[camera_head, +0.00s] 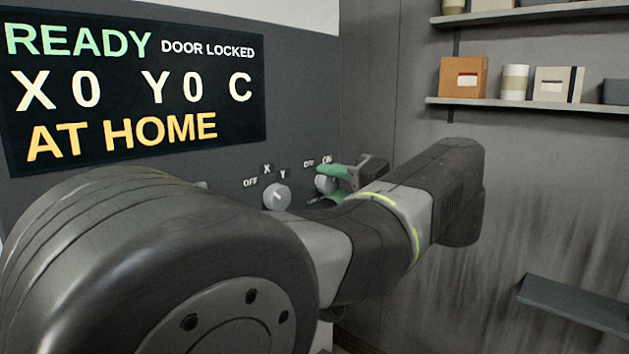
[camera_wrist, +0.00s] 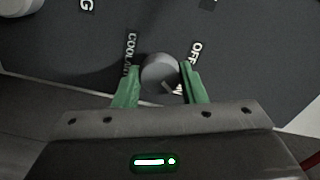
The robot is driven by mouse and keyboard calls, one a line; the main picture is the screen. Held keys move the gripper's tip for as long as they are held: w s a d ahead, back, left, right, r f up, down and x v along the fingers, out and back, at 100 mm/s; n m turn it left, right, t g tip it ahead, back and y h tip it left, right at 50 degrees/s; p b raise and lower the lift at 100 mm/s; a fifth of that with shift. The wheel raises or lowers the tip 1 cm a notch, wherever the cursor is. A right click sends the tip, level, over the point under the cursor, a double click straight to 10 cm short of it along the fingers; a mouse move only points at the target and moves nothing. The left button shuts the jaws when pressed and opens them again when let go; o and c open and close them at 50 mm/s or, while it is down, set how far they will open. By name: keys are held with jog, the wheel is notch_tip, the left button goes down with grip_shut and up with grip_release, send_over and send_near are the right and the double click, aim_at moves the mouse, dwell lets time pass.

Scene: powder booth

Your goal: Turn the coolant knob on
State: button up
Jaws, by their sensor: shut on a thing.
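The coolant knob (camera_wrist: 160,72) is a round grey knob on the dark panel. In the wrist view the word COOLANT stands to its left and OFF to its right. A pale line on its face points toward the lower right, near a partly hidden label. My gripper (camera_wrist: 161,69) has its green fingers on both sides of the knob, shut on it. In the head view the knob (camera_head: 324,184) shows partly behind the green fingers of my gripper (camera_head: 334,184), under the OFF and ON labels.
A second knob (camera_head: 277,196), marked OFF, X and Y, sits just left on the panel. A display (camera_head: 130,85) reads READY, DOOR LOCKED and AT HOME. Wall shelves (camera_head: 530,104) with boxes are at the upper right; an empty ledge (camera_head: 575,302) is lower right.

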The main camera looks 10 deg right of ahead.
dwell(0.3)
jog(key=o, duration=1)
jog(key=b+v, duration=0.2)
jog(key=v, duration=1.2)
jog(key=shift+w, duration=0.1)
jog(key=p+x, duration=0.2)
jog(key=x, duration=1.2)
jog(key=shift+d, duration=0.1)
